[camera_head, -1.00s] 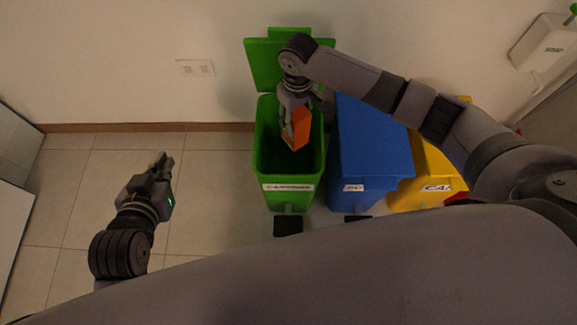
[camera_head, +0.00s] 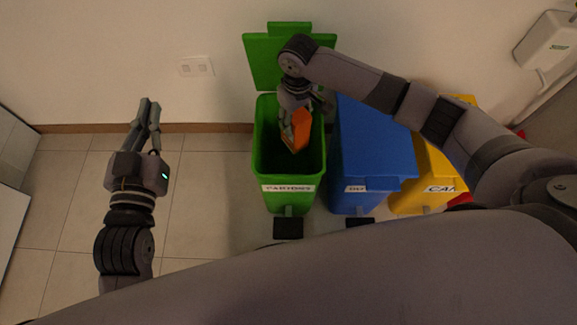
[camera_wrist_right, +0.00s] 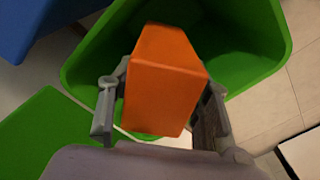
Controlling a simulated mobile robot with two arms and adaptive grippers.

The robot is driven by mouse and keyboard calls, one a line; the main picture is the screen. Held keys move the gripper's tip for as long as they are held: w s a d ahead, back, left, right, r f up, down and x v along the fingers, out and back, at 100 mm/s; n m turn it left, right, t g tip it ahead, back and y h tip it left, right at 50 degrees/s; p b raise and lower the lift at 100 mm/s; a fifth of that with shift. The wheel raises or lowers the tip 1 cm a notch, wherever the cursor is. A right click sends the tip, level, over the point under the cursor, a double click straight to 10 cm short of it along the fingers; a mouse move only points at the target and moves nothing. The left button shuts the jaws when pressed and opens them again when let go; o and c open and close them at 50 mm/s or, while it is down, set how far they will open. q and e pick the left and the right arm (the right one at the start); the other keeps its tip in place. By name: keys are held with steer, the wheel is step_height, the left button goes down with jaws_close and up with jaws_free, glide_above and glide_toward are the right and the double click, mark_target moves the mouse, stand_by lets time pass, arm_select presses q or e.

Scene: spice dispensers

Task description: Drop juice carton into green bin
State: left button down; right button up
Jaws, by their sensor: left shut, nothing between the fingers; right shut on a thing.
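The orange juice carton (camera_head: 299,128) is over the mouth of the green bin (camera_head: 262,165), whose lid stands open against the wall. My right gripper (camera_head: 291,132) is shut on the carton. In the right wrist view the carton (camera_wrist_right: 163,82) sits between both fingers of my right gripper (camera_wrist_right: 162,105), with the green bin's opening (camera_wrist_right: 85,62) below and around it. My left gripper (camera_head: 150,105) is shut and empty, raised over the floor to the left of the bin, its fingers pointing toward the wall.
A blue bin (camera_head: 372,150) with a closed lid stands right of the green bin. A yellow bin (camera_head: 425,190) is beyond it, partly behind my right arm. Black pedals (camera_head: 288,228) are in front. A white dispenser (camera_head: 545,45) hangs at the upper right. Tiled floor (camera_head: 210,190) at left is clear.

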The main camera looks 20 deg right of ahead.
steer(key=o, duration=1.2)
step_height(320, 180, up, 12)
steer(key=shift+r, duration=0.1)
stand_by(0.3)
